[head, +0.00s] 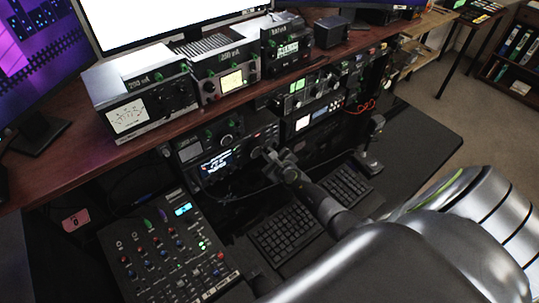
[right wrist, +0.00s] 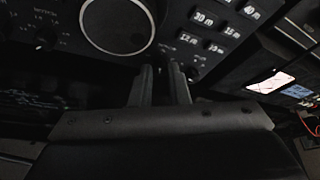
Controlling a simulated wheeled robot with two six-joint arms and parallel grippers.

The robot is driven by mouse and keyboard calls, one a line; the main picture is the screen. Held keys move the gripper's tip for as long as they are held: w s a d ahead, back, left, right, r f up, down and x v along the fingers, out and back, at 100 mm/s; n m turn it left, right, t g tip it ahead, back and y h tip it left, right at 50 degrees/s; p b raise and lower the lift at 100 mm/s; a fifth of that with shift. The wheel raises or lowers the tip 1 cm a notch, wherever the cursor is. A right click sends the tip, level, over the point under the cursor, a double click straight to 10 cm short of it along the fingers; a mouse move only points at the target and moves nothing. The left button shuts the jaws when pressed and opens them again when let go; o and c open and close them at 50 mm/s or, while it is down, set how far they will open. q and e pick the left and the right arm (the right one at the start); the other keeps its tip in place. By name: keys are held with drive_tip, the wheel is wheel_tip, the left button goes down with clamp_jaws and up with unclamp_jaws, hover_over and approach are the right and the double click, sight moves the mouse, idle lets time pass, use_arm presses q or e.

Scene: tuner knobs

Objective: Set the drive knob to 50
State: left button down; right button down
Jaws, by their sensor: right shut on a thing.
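My right gripper (head: 268,155) reaches the front of a dark radio (head: 240,152) with a lit screen on the shelf under the desk top. In the right wrist view its two fingers (right wrist: 162,72) are close together at the panel, just below and right of a large round dial (right wrist: 118,24). They are shut on a small knob, which the fingers mostly hide. I cannot read its label or setting, so I cannot tell from the print that it is the drive knob. My left gripper is not in view.
Buttons marked with bands such as 30 m (right wrist: 203,18) lie right of the fingers. Below the radio are a mixer (head: 165,245) at left and a keyboard (head: 285,232). A black stand (head: 370,160) rises right of the keyboard. The wooden desk top (head: 225,108) overhangs the radios.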

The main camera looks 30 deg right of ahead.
drive_tip(key=m+y, duration=0.2)
drive_tip(key=m, duration=0.1)
drive_tip(key=shift+d+b, duration=0.25)
drive_tip(key=shift+b, duration=0.1)
drive_tip(key=m+y+b, duration=0.2)
drive_tip(key=m, duration=0.1)
drive_tip(key=shift+d+f, duration=0.15)
drive_tip(key=m+y+b, duration=0.1)
drive_tip(key=m+b, duration=0.1)
drive_tip(key=m+y+b, duration=0.2)
drive_tip(key=shift+d+f, duration=0.2)
drive_tip(key=shift+m+t+y+b, duration=0.3)
drive_tip(key=shift+m+y+b, duration=0.4)
drive_tip(key=shift+m+b, duration=0.6)
drive_tip(key=shift+r, duration=0.1)
drive_tip(key=c, duration=1.4)
unclamp_jaws()
drive_tip(key=b+v, duration=0.2)
drive_tip(key=v, duration=1.5)
drive_tip(key=shift+s+d+b, duration=0.15)
drive_tip(key=shift+s+b, duration=0.05)
drive_tip(key=shift+b, duration=0.1)
